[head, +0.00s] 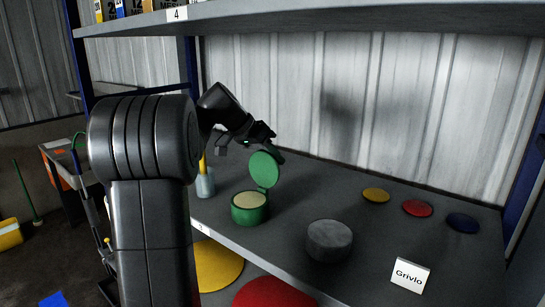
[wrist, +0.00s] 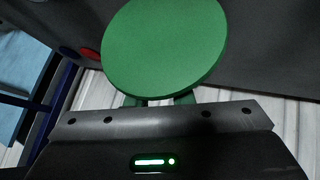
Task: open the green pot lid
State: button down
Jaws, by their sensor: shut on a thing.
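The green pot (head: 250,212) stands on the grey shelf, with pale contents showing inside its open rim. Its green lid (head: 264,169) is tilted up to nearly upright at the back of the pot. My gripper (head: 276,152) is at the upper edge of the lid and shut on it. In the wrist view the lid (wrist: 163,48) shows as a large round green face in front of my gripper. The fingertips are mostly hidden there.
A grey round block (head: 329,240) stands right of the pot, with a white "Grivlo" card (head: 410,275) beyond. Yellow (head: 376,195), red (head: 417,208) and blue (head: 462,222) discs lie at the back. A glass jar (head: 205,184) stands left. An upper shelf (head: 330,17) hangs above.

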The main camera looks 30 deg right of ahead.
jog(key=shift+a+f, duration=0.1)
jog(key=shift+f, duration=0.6)
jog(key=c, duration=1.5)
grip_release()
jog(key=shift+o, duration=0.8)
jog(key=shift+w, duration=0.1)
jog(key=shift+r, duration=0.1)
